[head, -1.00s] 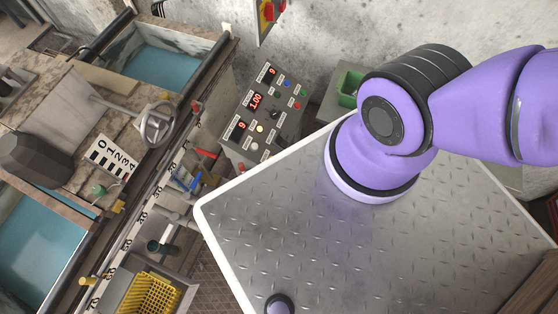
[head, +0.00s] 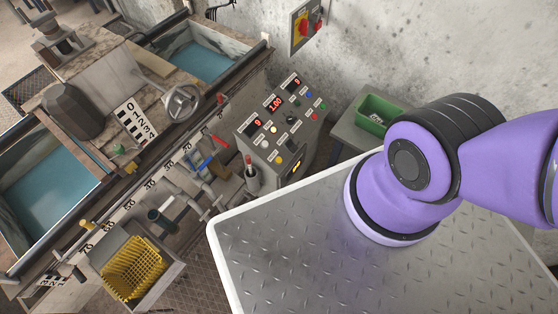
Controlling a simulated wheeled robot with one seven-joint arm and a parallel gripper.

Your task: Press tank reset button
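A grey control panel (head: 295,133) stands beyond my platform, near the middle of the head view. It carries red digit displays and several small buttons and knobs in blue, green, red, white, yellow and black. The labels are too small to read, so I cannot tell which button is the tank reset. Two blue-water tanks show, one at the back (head: 197,58) and one at the left (head: 55,185). My purple arm is at the right; my gripper is not in view.
A red and yellow switch box (head: 304,27) hangs on the concrete wall. A green bin (head: 378,113) stands right of the panel. A yellow basket (head: 134,268) sits at lower left. A handwheel (head: 183,103) and a graduated rail lie left of the panel.

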